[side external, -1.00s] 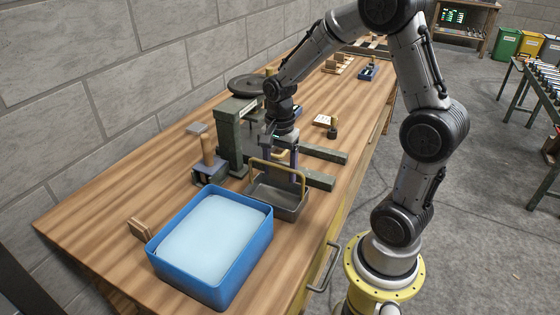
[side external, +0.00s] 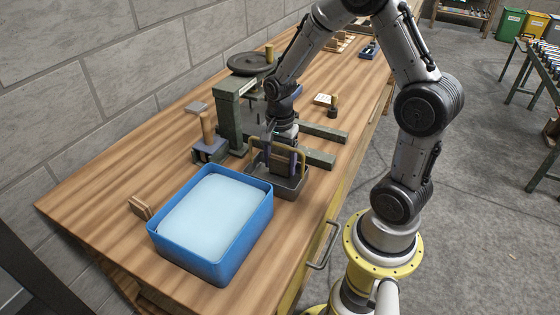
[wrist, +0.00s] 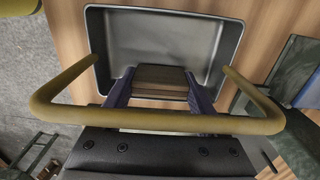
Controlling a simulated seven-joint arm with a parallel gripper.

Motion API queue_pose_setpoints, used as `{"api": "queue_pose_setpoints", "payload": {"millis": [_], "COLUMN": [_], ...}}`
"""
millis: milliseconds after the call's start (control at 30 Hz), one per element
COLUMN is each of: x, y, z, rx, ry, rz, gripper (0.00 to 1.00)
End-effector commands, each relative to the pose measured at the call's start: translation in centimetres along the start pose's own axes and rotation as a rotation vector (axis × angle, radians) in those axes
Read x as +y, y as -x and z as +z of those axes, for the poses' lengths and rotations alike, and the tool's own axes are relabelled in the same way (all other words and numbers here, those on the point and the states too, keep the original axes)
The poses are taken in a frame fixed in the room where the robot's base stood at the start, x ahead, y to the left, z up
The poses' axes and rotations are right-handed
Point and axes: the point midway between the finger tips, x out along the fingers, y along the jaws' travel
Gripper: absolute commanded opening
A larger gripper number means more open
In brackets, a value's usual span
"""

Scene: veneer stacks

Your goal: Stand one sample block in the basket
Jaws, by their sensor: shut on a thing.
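My gripper (wrist: 160,92) is shut on a brown layered wood block (wrist: 161,75), with one dark blue finger on each side of it. The grey metal basket (wrist: 97,50) lies below it in the wrist view, its yellow handle (wrist: 160,121) arching across the front of the fingers. In the side view my gripper (side external: 284,158) is down inside the basket (side external: 292,190), next to the handle (side external: 262,140). The block (side external: 285,156) shows there only in part. I cannot tell whether it touches the basket floor.
A blue tub of pale liquid (side external: 156,246) stands close left of the basket. Small wood blocks (side external: 140,207) stand at its far left. A dark green press with a handwheel (side external: 250,63) rises behind the basket, with green rails (side external: 320,158) to the right.

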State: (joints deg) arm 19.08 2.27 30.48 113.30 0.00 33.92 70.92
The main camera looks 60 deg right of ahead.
Motion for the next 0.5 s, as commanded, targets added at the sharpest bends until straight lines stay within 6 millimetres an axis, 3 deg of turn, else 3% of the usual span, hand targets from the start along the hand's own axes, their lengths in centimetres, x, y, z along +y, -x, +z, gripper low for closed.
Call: {"api": "queue_pose_setpoints", "payload": {"millis": [500], "x": [0.02], "y": [-0.43], "z": [0.01], "rx": [-0.001], "ry": [0.0], "rz": [0.001], "gripper": [0.21]}}
